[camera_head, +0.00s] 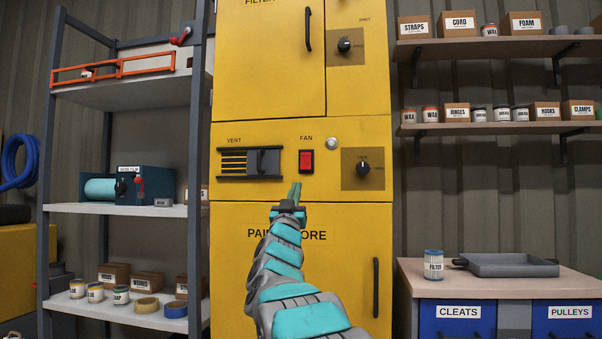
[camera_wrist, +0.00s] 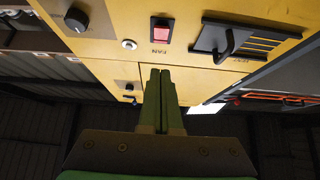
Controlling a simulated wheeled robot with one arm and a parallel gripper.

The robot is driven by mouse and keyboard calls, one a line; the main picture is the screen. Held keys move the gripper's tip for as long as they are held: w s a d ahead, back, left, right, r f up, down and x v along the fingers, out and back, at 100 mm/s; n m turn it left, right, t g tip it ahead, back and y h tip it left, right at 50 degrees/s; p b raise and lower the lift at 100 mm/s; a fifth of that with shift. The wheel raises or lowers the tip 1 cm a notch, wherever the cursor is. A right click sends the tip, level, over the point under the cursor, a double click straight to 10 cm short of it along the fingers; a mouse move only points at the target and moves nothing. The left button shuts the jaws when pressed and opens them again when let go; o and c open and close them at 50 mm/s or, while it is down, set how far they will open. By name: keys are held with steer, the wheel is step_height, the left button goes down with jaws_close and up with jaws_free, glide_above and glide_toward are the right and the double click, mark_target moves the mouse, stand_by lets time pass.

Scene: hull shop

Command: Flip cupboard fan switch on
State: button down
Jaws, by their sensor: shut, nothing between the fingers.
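The yellow cupboard (camera_head: 230,225) stands ahead, its middle panel carrying the fan switch (camera_head: 306,161), a red rocker in a dark frame under the word FAN. The fan switch also shows in the wrist view (camera_wrist: 161,31), upside down, beyond the fingertips. Which way the rocker is tipped is too small to tell. My gripper (camera_head: 295,192) is shut and empty, its green fingers together, a little below the switch in the head view. It also shows in the wrist view (camera_wrist: 160,72). The fingertips look apart from the switch.
Left of the switch is the vent slider (camera_head: 263,162); right are a round silver button (camera_head: 332,143) and a black knob (camera_head: 363,169). Cupboard door handles (camera_head: 376,287) stick out. Shelves with boxes and jars flank the cupboard. A workbench (camera_head: 560,283) stands at the right.

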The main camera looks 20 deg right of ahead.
mark_target(305, 165)
steer(key=shift+w+d+f+p+x, duration=0.2)
steer(key=shift+p+x, duration=0.5)
steer(key=shift+x, duration=1.35)
steer(key=shift+w+d+f+p+x, duration=0.15)
steer(key=shift+f+p+x, duration=0.4)
steer(key=shift+x, duration=1.5)
steer(key=shift+w+f+p+x, duration=0.25)
steer(key=shift+p+x, duration=0.6)
steer(key=shift+x, duration=1.25)
steer(key=shift+w+d+f, duration=0.1)
steer(key=shift+w+d, duration=0.1)
steer(key=shift+w, duration=0.1)
steer(key=shift+w, duration=0.1)
